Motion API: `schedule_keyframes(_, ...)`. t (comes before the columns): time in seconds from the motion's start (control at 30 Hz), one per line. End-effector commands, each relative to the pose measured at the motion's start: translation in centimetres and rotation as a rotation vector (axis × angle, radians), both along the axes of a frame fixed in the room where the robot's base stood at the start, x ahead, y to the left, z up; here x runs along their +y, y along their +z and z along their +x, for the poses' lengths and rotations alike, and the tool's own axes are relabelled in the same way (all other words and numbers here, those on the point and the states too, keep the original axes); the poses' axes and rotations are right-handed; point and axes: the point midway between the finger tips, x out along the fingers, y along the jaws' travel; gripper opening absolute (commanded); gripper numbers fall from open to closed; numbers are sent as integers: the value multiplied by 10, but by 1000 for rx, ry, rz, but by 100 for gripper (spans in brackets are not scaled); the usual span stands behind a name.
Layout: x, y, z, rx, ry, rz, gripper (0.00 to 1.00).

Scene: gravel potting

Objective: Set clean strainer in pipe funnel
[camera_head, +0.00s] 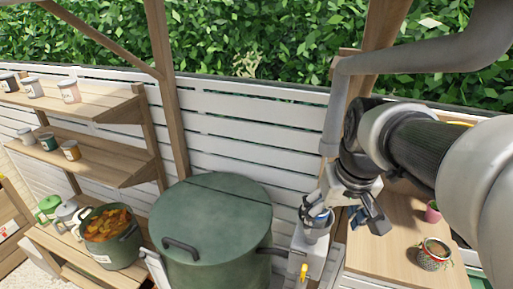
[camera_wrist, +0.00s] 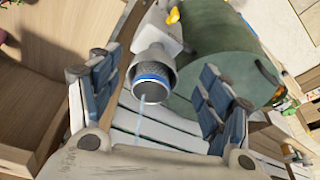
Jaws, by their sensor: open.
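The grey pipe funnel (camera_head: 316,229) stands at the top of a white box beside the green barrel in the head view. A blue-ringed strainer (camera_head: 318,214) sits at its mouth. In the wrist view the strainer (camera_wrist: 152,82) shows a blue band and a dark round end, with the grey funnel wall (camera_wrist: 150,57) around and behind it. It appears seated in the funnel, but I cannot tell how deep. My gripper (camera_head: 364,213) is right of the funnel. In the wrist view my gripper (camera_wrist: 158,88) is open, its blue-padded fingers apart on either side of the strainer.
A grey downpipe (camera_head: 335,105) hangs above the funnel. The green lidded barrel (camera_head: 215,225) stands left, and a yellow tap (camera_head: 303,272) is below. A wooden table (camera_head: 385,262) at right holds a gravel-filled pot (camera_head: 434,255) and a pink pot (camera_head: 433,212).

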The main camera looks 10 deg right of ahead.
Motion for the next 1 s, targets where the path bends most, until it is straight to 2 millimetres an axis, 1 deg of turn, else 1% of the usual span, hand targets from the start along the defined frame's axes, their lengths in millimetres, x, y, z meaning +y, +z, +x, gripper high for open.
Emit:
schedule_keyframes(0.03,2,-1,-11,-3,-1,-1,72)
schedule_keyframes(0.2,8,0,-36,-2,-1,-1,72)
schedule_keyframes(0.37,12,0,-49,-3,3,-1,72)
schedule_keyframes(0.47,30,-2,-59,-20,33,-7,72)
schedule_keyframes(0.6,71,-12,-83,-70,115,-19,72)
schedule_keyframes(0.7,93,-22,-99,-105,164,-19,72)
schedule_keyframes(0.83,107,-32,-113,-132,200,-17,72)
schedule_keyframes(1.0,109,-35,-115,-138,204,-15,72)
